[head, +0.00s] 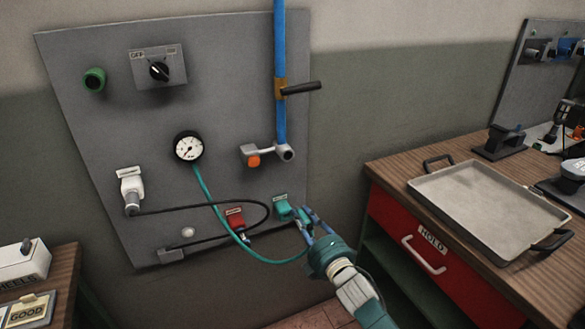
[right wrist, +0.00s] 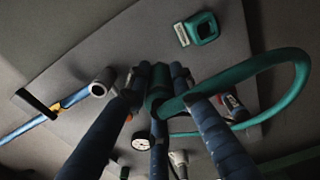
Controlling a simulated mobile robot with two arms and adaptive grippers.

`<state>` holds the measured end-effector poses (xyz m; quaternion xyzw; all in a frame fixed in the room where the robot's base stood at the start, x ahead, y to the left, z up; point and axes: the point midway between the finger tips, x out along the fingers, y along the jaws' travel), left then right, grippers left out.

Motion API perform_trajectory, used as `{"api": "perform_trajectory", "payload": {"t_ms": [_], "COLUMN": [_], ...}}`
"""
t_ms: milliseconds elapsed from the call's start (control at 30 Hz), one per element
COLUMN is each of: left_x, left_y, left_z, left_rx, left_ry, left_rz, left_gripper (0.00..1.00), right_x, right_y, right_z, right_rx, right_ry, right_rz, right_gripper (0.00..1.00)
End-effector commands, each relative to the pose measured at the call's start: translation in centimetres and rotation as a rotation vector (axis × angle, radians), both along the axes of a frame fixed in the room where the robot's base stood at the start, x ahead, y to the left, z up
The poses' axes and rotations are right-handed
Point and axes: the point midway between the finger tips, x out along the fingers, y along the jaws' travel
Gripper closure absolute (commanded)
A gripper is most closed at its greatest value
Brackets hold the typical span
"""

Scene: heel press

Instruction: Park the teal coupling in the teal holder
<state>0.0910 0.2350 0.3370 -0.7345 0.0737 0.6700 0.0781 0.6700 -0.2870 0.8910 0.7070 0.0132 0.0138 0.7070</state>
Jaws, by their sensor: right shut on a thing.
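My right gripper (head: 305,218) is in front of the lower right of the grey wall panel. It is shut on the teal coupling (right wrist: 159,92), whose teal hose loops off to the right in the right wrist view; the fingers hide part of the coupling. The teal holder (head: 283,206) is on the panel just left of the gripper in the head view. In the right wrist view the teal holder (right wrist: 204,29) looks empty and stands apart from the coupling. My left gripper is not in view.
A red holder (head: 235,218) sits left of the teal one. The teal hose (head: 214,211) hangs from the gauge (head: 188,147), and a black cable (head: 205,206) crosses nearby. A blue pipe (head: 280,60) runs down above. A workbench with a tray (head: 450,185) is at right.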

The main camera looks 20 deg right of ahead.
Motion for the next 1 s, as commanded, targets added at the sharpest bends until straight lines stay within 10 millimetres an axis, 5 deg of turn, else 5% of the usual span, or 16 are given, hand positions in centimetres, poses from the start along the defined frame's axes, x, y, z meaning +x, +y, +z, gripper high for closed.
{"api": "perform_trajectory", "payload": {"t_ms": [667,833,1000], "left_x": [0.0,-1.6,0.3], "left_y": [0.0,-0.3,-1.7], "left_z": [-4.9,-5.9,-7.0], "left_rx": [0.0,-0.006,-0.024], "left_ry": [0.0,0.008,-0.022], "left_rz": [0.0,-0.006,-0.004], "left_gripper": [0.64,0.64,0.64], "right_x": [0.0,0.0,0.0], "right_y": [0.0,0.0,0.0], "right_z": [-5.7,-7.2,-8.6], "right_rx": [0.0,0.0,0.001], "right_ry": [-0.002,-0.001,0.0], "right_rz": [0.0,0.0,0.0], "right_gripper": [1.0,1.0,1.0]}}
